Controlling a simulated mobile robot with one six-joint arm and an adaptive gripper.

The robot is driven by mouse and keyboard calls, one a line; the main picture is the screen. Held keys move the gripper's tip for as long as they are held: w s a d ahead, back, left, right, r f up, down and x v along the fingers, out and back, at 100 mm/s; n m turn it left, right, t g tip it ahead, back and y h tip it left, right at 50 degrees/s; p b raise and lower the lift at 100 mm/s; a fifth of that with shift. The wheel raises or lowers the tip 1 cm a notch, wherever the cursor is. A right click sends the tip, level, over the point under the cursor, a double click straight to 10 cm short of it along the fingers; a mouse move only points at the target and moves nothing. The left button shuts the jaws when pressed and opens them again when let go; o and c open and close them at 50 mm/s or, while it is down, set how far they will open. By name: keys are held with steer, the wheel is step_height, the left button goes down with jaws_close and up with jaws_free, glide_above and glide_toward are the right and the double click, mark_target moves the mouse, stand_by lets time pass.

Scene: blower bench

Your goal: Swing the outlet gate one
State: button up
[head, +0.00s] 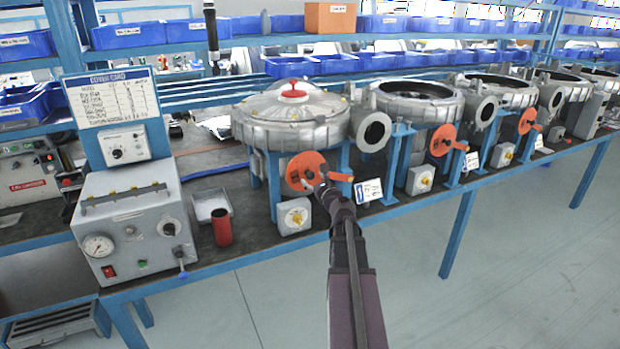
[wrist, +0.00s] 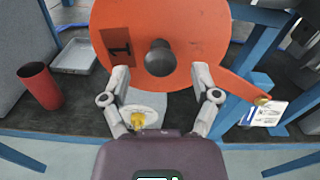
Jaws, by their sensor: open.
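The orange round gate disc (head: 300,170) of the nearest blower (head: 292,118) faces the bench front. In the wrist view the disc (wrist: 200,30) fills the top, with a dark mark like a "1" on its left. A dark round knob (wrist: 158,57) stands out from the disc. An orange lever arm (wrist: 245,87) reaches right and down from the disc, and also shows in the head view (head: 341,177). My gripper (wrist: 160,76) is open, with a fingertip on either side of the knob and slightly below it. Whether the fingers touch the disc is unclear.
A grey box with a yellow knob (head: 295,216) sits below the disc. A red cup (head: 221,227), a metal tray (head: 211,203) and a grey control unit (head: 133,225) stand left. A tag (head: 369,190) and blue post (head: 396,160) stand right. More blowers line the bench.

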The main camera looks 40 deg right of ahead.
steer(key=shift+x, duration=1)
steer(key=shift+s, duration=0.1)
jaws_close()
